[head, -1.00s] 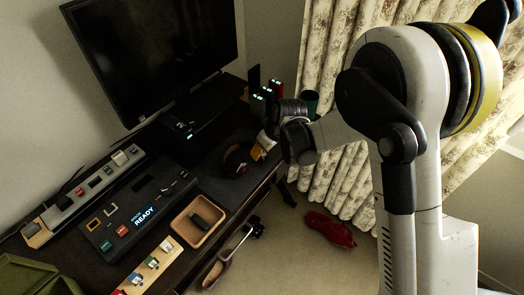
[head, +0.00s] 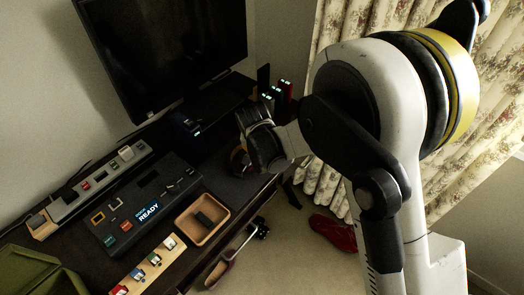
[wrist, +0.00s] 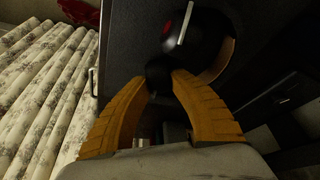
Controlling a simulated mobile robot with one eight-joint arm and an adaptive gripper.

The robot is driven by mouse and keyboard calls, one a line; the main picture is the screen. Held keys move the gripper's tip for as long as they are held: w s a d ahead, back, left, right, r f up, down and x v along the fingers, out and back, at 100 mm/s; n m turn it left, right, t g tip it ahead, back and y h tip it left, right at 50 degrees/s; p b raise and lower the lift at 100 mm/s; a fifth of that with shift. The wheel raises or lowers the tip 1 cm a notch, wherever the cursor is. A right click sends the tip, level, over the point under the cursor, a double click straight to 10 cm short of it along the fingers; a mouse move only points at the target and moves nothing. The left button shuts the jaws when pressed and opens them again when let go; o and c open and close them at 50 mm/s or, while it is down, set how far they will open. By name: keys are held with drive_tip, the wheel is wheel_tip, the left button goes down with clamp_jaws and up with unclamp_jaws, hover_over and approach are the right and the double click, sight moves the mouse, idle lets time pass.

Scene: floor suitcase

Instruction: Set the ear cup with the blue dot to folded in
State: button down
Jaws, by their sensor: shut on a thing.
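The headphones lie on the dark desk near its front right edge; in the head view only part of them (head: 238,160) shows behind my wrist. In the wrist view a black ear cup (wrist: 203,38) with a red mark and a pale bar lies beyond the fingertips, with a brown band along its right side. My gripper (wrist: 163,80) has its yellow-orange fingers shut on a smaller-looking dark rounded part (wrist: 158,72), which seems to be the other ear cup. No blue dot shows; the fingers cover much of that part. In the head view my wrist hides the fingers.
Small lit devices (head: 272,95) stand behind. A floral curtain (head: 325,185) and red item (head: 333,232) are to the right.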

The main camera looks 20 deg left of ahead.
drive_tip(key=shift+a+m+h, duration=0.25)
drive_tip(key=shift+m+h, duration=0.15)
drive_tip(key=shift+m, duration=0.6)
drive_tip(key=c, duration=1.1)
unclamp_jaws()
drive_tip(key=v, duration=1.2)
drive_tip(key=shift+w, duration=0.15)
